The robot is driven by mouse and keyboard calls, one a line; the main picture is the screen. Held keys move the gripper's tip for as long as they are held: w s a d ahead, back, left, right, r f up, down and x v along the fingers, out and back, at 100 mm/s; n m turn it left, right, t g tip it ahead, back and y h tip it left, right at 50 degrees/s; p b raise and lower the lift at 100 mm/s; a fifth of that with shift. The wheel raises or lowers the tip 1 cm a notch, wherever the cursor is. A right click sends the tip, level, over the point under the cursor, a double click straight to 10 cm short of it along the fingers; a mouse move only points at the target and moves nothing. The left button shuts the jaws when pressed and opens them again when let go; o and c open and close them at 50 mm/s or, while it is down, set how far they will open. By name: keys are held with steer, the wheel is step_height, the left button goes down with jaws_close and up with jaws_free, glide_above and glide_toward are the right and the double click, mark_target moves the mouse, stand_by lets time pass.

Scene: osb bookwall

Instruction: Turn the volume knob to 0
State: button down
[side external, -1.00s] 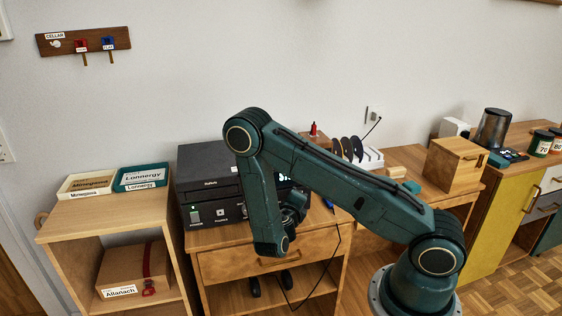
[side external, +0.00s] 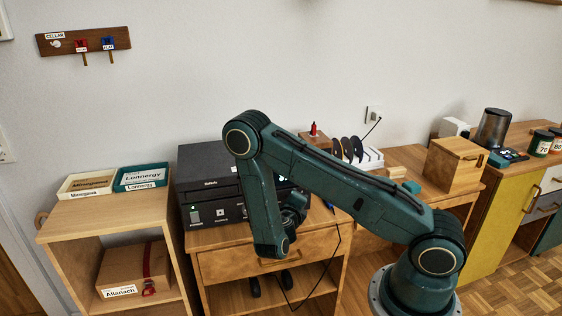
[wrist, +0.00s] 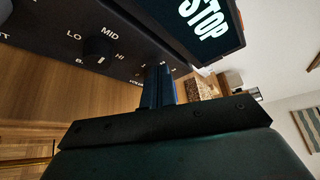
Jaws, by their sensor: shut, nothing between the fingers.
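A black audio unit (side external: 207,165) stands on a wooden cabinet behind my arm in the side view. In the wrist view its dark front panel (wrist: 62,38) fills the upper left. A black knob (wrist: 98,50) there is ringed by LO, MID and HI; it is a tone knob. A partly covered label that seems to read VOLUME shows beside my fingers. My gripper (wrist: 158,72) is shut and empty, its fingertips close to the panel by that label. The volume knob itself is hidden behind the fingers, so its setting and any contact cannot be told. My gripper (side external: 296,205) is mostly hidden in the side view.
The unit's display (wrist: 205,22) reads STOP, close above my fingers. A drawer (side external: 240,262) is below the unit. A low shelf with two labelled trays (side external: 140,179) stands at left. A disc rack (side external: 370,160) and wooden box (side external: 455,165) stand at right. A cable hangs nearby.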

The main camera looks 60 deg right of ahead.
steer(key=shift+w+a+f, duration=0.25)
steer(key=shift+a+f, duration=0.05)
steer(key=shift+f, duration=0.75)
stand_by(0.6)
steer(key=shift+w+a, duration=0.15)
steer(key=shift+w+a+r, duration=0.1)
steer(key=shift+w+a, duration=0.1)
stand_by(0.3)
steer(key=s+a, duration=0.4)
steer(key=shift+a, duration=0.15)
stand_by(0.5)
steer(key=shift+s, duration=0.1)
